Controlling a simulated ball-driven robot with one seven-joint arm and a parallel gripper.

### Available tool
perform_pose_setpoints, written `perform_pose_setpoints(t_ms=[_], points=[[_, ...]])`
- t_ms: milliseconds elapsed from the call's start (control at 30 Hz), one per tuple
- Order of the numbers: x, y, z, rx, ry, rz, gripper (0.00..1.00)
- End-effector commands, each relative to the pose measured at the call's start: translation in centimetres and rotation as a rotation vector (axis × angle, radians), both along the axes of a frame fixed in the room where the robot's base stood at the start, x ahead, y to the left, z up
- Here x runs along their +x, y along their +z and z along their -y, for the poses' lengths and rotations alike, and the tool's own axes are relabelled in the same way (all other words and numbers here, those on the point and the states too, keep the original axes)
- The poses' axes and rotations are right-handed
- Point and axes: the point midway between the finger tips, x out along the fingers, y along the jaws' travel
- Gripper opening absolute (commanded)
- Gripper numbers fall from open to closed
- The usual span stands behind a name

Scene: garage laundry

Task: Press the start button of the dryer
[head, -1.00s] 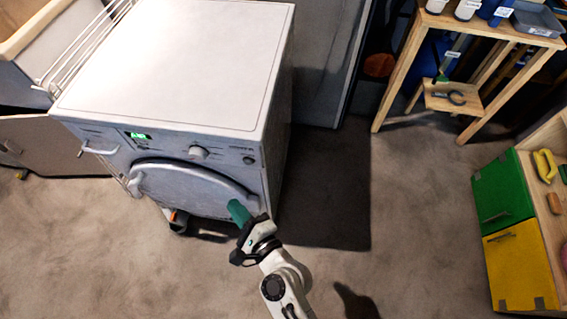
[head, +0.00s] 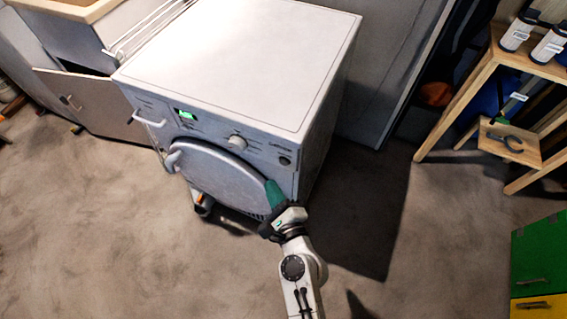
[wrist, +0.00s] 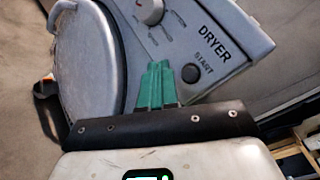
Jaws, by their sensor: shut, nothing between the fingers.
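The dryer (head: 250,60) is a white-topped machine with a round grey door, a lit green display (head: 186,114) and a knob (head: 237,142). Its start button (head: 284,160) is a dark round button at the right end of the front panel. In the wrist view the start button (wrist: 190,73) sits under the word START, just right of my fingertips. My gripper (head: 272,188) has green fingers, shut and empty, in front of the dryer, below and left of the button in the head view.
A wooden shelf (head: 500,60) with bottles and tools stands at the right. A green and yellow cabinet (head: 540,265) is at the lower right. A grey cabinet with an open door (head: 85,100) is left of the dryer. The floor in front is mostly clear.

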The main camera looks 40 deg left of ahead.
Motion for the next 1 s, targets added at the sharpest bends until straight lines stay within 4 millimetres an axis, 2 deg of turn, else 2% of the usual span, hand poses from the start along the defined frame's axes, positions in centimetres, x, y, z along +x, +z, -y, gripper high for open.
perform_pose_setpoints(t_ms=[200, 400, 1000], points=[[2.5, -0.2, -0.6, 0.0, -0.002, 0.001, 0.0], [3.7, -0.1, -0.9, 0.0, -0.001, 0.001, 0.0], [3.9, 0.0, -0.9, -0.001, 0.0, 0.001, 0.0]])
